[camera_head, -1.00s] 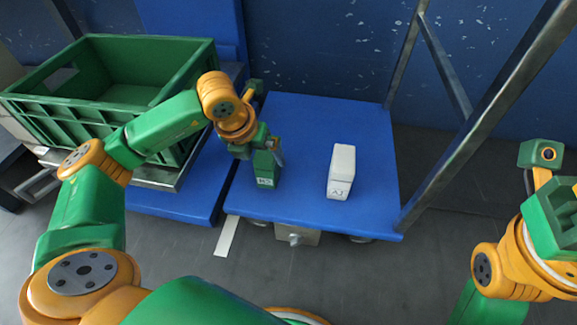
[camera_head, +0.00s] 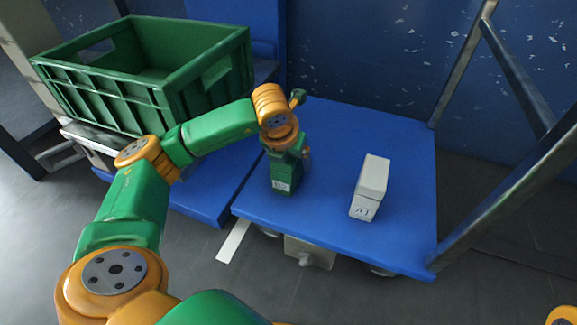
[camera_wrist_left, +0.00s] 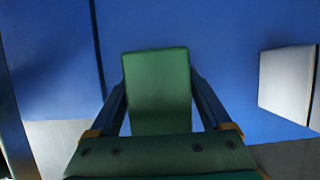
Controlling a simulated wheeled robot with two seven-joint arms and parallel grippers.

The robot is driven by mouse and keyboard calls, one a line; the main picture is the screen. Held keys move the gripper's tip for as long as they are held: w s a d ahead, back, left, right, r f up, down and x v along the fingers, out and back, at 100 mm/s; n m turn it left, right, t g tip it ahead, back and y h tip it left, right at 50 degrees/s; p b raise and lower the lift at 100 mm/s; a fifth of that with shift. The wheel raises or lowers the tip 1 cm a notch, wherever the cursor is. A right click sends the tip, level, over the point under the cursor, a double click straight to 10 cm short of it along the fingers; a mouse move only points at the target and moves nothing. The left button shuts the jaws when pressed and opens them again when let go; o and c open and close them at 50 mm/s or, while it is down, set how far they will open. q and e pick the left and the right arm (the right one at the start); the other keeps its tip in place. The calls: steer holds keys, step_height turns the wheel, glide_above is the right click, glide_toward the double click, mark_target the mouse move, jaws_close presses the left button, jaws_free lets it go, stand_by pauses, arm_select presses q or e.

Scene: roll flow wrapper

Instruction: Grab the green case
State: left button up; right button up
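The green case (camera_head: 285,178) stands upright on the left part of the blue platform in the head view, with a white label low on its front. In the left wrist view the green case (camera_wrist_left: 158,85) sits between the two dark fingers of my left gripper (camera_wrist_left: 158,100), which lie against its sides. In the head view my left gripper (camera_head: 290,153) is over the top of the case and hides its upper part. I cannot tell whether the case is clear of the platform. My right gripper is out of view.
A white box (camera_head: 371,184) stands to the right of the case on the blue platform (camera_head: 330,235); the wrist view shows it too (camera_wrist_left: 287,82). A green crate (camera_head: 110,95) is at the left. Metal posts (camera_head: 520,180) rise at the platform's right edge.

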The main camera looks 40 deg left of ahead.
arm_select(q)
jaws_close()
